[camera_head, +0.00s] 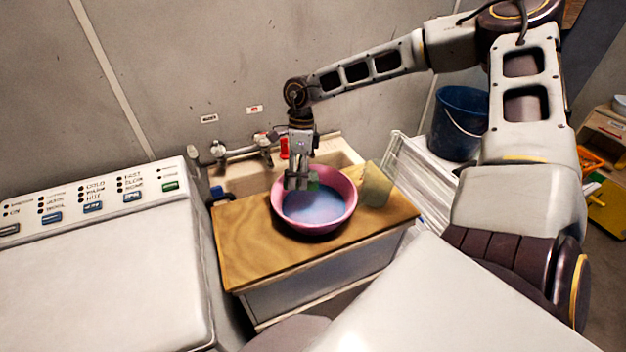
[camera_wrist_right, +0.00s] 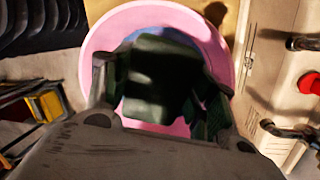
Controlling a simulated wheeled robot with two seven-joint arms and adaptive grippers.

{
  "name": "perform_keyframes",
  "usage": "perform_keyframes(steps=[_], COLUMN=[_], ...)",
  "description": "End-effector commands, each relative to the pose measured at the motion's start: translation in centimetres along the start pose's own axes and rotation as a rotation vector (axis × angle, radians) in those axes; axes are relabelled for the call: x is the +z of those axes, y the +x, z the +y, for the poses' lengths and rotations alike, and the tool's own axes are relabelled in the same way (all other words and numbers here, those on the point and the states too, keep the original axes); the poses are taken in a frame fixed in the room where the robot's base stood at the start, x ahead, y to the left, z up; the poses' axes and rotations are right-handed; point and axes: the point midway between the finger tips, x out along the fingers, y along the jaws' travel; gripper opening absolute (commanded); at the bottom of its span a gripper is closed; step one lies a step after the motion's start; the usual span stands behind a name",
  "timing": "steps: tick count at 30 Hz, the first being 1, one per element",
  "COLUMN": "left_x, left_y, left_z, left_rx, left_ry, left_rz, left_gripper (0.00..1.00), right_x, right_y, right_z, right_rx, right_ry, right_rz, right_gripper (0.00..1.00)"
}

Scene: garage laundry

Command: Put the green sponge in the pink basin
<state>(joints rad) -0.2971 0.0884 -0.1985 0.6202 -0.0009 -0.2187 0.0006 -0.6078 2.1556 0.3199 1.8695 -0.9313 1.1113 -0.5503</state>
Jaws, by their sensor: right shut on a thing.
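The pink basin (camera_head: 338,219) stands on the wooden board in front of the sink, with bluish content in its bottom. My right gripper (camera_head: 301,183) points down over the basin's back left part. It is shut on the green sponge (camera_head: 313,184), whose edge shows beside the fingers. In the right wrist view the sponge (camera_wrist_right: 160,80) looks dark between the two fingers of the gripper (camera_wrist_right: 158,100), with the basin's pink rim (camera_wrist_right: 100,42) around it. I cannot tell whether the sponge touches the basin's content. My left gripper is not in view.
The wooden board (camera_head: 240,245) has bare room left of the basin. A pale green cup-like container (camera_head: 376,186) stands close at the basin's right. Taps (camera_head: 262,145) are behind. A washing machine (camera_head: 100,275) is at left, a blue bucket (camera_head: 458,125) at right.

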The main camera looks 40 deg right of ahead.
Motion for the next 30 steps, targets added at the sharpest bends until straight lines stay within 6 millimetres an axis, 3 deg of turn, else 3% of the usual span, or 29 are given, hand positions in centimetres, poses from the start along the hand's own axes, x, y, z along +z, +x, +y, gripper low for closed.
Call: perform_keyframes(steps=[16, 30], left_x=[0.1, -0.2], left_y=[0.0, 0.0], left_z=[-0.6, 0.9], left_rx=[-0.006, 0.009], left_ry=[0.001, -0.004], left_rz=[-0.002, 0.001], left_gripper=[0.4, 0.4], right_x=[-3.4, -3.5], right_y=[0.1, 0.2], right_z=[1.2, 1.1], right_rx=[-0.122, -0.205], right_ry=[0.031, 0.05], right_rz=[0.057, 0.102], right_gripper=[0.38, 0.38])
